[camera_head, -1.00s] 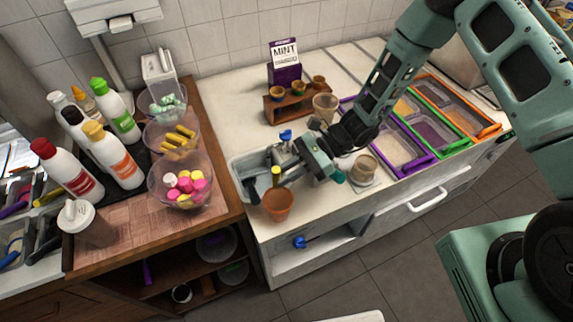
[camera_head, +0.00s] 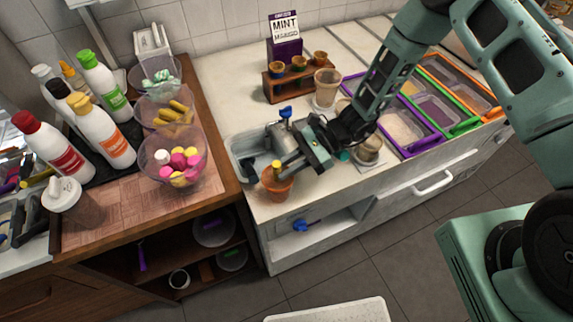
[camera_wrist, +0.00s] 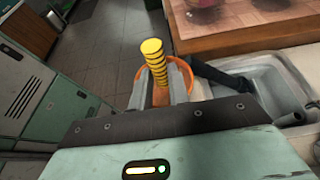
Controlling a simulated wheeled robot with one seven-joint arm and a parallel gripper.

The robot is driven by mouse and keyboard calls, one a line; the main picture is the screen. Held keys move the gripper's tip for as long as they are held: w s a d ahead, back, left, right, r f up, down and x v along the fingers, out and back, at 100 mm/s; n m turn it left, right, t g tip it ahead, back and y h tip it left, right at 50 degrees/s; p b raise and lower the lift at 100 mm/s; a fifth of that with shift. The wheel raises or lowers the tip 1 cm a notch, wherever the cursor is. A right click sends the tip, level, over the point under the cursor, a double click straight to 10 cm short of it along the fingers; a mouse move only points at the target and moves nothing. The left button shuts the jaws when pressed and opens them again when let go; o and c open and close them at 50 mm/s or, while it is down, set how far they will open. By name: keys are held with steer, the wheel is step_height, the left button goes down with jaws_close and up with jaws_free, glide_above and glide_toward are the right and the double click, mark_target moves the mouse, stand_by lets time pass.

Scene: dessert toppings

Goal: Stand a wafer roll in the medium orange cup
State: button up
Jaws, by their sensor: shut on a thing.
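My gripper (camera_head: 280,173) is shut on a yellow wafer roll (camera_head: 276,166) with dark stripes, held upright. In the wrist view the wafer roll (camera_wrist: 153,62) stands up between the fingertips (camera_wrist: 160,84). The orange cup (camera_head: 276,189) stands on the white counter near its front left corner. The roll and fingertips are at the cup's mouth. In the wrist view the orange rim (camera_wrist: 187,82) shows around and behind the fingers. The roll's lower end is hidden, so I cannot tell whether it touches the cup's bottom.
A sink (camera_head: 243,150) lies just behind the cup. A glass cup (camera_head: 327,88) and another filled cup (camera_head: 368,150) stand to the right. A bowl of wafer rolls (camera_head: 170,113) and a bowl of colourful sweets (camera_head: 173,162) are on the wooden counter at left.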

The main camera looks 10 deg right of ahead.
steer(key=shift+f, duration=0.35)
steer(key=o, duration=0.8)
steer(key=shift+r, duration=0.1)
stand_by(0.4)
step_height(320, 180, up, 6)
steer(key=p, duration=0.3)
steer(key=shift+p, duration=0.35)
stand_by(0.4)
